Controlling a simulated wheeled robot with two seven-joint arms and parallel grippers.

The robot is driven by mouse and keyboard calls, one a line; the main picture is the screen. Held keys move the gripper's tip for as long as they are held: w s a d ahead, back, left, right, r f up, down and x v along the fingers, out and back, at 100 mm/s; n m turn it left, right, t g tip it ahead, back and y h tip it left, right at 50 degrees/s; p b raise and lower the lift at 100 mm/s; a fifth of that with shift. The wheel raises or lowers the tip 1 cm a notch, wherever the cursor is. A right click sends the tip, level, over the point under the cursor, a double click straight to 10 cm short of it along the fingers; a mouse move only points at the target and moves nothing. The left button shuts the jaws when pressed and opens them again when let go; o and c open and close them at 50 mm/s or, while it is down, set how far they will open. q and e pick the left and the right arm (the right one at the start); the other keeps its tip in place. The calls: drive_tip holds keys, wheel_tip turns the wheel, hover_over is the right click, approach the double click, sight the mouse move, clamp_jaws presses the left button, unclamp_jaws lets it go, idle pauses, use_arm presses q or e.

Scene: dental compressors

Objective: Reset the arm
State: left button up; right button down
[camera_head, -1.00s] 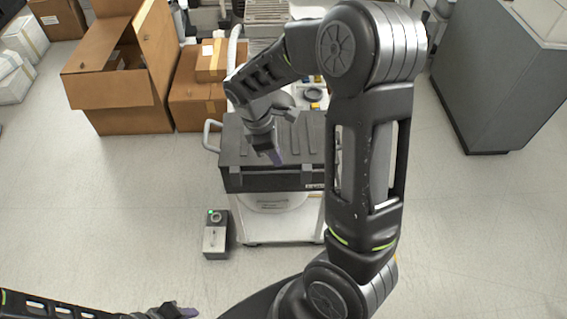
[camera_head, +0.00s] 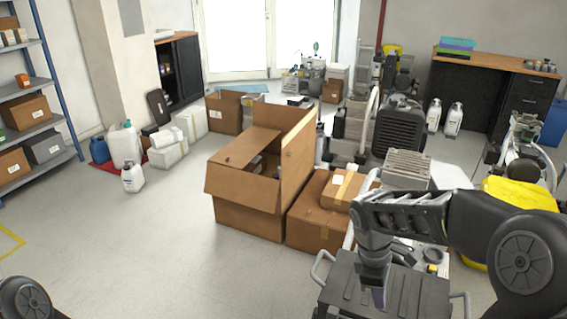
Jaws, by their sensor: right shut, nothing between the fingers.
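My right arm comes in from the right edge and bends down over the black case (camera_head: 345,285) on the cart at the bottom right. My right gripper (camera_head: 378,297) points down above the case lid, shut and empty. I cannot tell whether its tips touch the lid. Only a round dark joint of my left arm shows in the bottom left corner. My left gripper is out of the frame.
Left of the cart stand an open cardboard box (camera_head: 248,217) and a closed cardboard box (camera_head: 312,222). Shelves (camera_head: 30,110) line the left wall. White canisters (camera_head: 124,147) stand nearby. Compressors (camera_head: 399,127) stand at the back.

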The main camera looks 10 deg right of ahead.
drive_tip(key=w+a+f+m+t+y, duration=0.1)
drive_tip(key=w+a, duration=0.1)
drive_tip(key=a, duration=0.1)
drive_tip(key=w+a+f+m+t+y, duration=0.1)
drive_tip(key=w+a+f, duration=0.1)
drive_tip(key=w+a+f+m+t, duration=0.1)
drive_tip(key=w+a+f+t, duration=0.1)
drive_tip(key=w+a, duration=0.1)
drive_tip(key=shift+a+m+y, duration=0.3)
drive_tip(key=shift+m+y, duration=0.1)
drive_tip(key=s+a+f+m+t+y, duration=0.15)
drive_tip(key=a+f+m, duration=0.25)
drive_tip(key=a+f, duration=0.5)
drive_tip(key=s+a+f+m+g+y, duration=0.1)
drive_tip(key=s+a+f+m, duration=0.1)
drive_tip(key=s+a+f, duration=0.2)
drive_tip(key=s+a+f+m+g+y, duration=0.1)
drive_tip(key=s+a+f+m+g, duration=0.1)
drive_tip(key=s+f, duration=0.7)
drive_tip(key=s+a, duration=0.1)
drive_tip(key=s, duration=0.5)
drive_tip(key=shift+s+a+f+m, duration=0.3)
drive_tip(key=shift+a+f, duration=0.05)
drive_tip(key=shift+a, duration=0.05)
drive_tip(key=shift+w+a, duration=0.1)
drive_tip(key=shift+w, duration=0.05)
